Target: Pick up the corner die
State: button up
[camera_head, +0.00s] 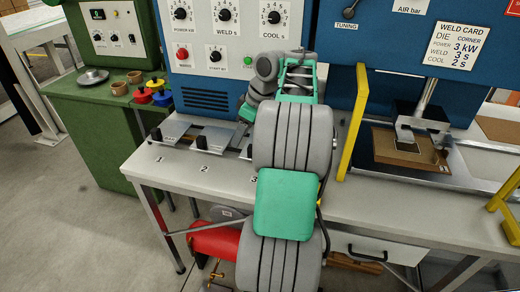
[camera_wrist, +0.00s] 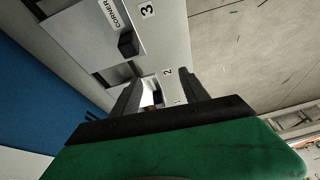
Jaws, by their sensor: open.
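The corner die (camera_wrist: 85,45) shows in the wrist view as a grey plate with a CORNER label and a black knob (camera_wrist: 128,43), beside the number 3. My gripper (camera_wrist: 160,92) is open, its two dark fingers apart. The corner die lies beyond the fingertips, up and to the left in that view, apart from them. In the head view, my arm hides most of the place at number 3, and the fingers cannot be made out there. Two similar dies with black knobs, the left die (camera_head: 173,130) and the middle die (camera_head: 212,139), stand to its left.
The dies stand on the white bench (camera_head: 180,170) below the blue control panel (camera_head: 220,85). A yellow post (camera_head: 354,120) rises right of my arm. The press fixture (camera_head: 415,130) stands farther right, under the weld card (camera_head: 457,45). A green cabinet (camera_head: 90,115) is at left.

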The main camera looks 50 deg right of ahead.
jog(key=s+d+f, duration=0.2)
jog(key=s+d, duration=0.3)
jog(key=d, duration=0.2)
jog(key=shift+n, duration=0.4)
jog(key=b+x, duration=0.1)
jog(key=x, duration=0.1)
jog(key=w+b+x, duration=0.1)
jog(key=x, duration=0.2)
jog(key=b+x, duration=0.1)
jog(key=x, duration=0.1)
jog(key=shift+w+a+b, duration=0.25)
jog(key=shift+a+b, duration=0.1)
grip_shut()
jog(key=shift+r, duration=0.1)
